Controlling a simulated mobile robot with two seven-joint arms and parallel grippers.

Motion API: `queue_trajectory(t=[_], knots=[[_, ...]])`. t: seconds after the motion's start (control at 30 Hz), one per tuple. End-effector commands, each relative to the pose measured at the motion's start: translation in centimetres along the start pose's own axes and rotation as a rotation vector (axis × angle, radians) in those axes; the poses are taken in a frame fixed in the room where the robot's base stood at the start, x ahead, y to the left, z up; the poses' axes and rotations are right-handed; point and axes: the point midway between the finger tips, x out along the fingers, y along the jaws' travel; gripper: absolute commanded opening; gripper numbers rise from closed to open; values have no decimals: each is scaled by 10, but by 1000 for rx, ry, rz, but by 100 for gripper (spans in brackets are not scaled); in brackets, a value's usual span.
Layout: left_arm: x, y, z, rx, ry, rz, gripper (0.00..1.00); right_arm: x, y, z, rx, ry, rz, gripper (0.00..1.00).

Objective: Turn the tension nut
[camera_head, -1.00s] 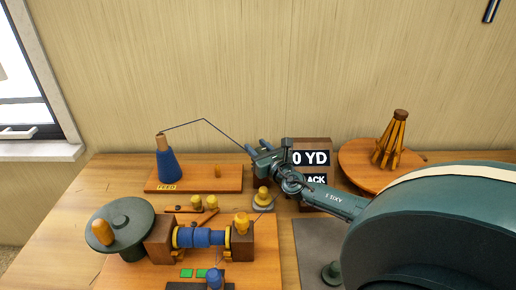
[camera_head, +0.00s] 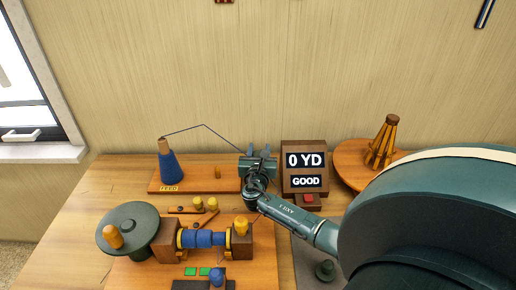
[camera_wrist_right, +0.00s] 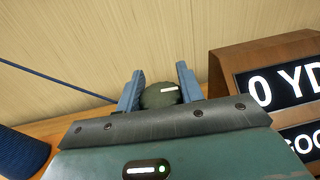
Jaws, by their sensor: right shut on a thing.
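The tension nut (camera_wrist_right: 160,95) is a dark, rounded knob with a white mark on top. In the right wrist view it sits between the two blue fingers of my right gripper (camera_wrist_right: 158,92), which are shut on it. In the head view my right gripper (camera_head: 257,165) is at the back middle of the table, left of the display box; it hides the nut there. The display box (camera_head: 305,146) reads "0 YD" above "GOOD". My left gripper is not in view.
A blue feed cone (camera_head: 169,168) stands on a board at the back left, with blue thread rising from it. A winder with a green crank wheel (camera_head: 128,228) and blue spool (camera_head: 204,239) is in front. A round wooden stand (camera_head: 350,158) is at the back right.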

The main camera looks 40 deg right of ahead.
Motion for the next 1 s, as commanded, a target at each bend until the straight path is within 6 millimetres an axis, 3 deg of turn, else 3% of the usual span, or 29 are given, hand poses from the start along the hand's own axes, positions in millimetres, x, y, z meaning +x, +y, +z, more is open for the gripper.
queue_trajectory(t=[0.33,0.87,0.9,1.0], knots=[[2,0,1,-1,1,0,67,0,-2,-1,0,0,-151,14],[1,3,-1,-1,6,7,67,0,-3,0,0,-2,-179,14],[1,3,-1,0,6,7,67,0,-3,0,0,-2,-179,38],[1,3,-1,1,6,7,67,0,-3,0,0,-2,-179,46]])
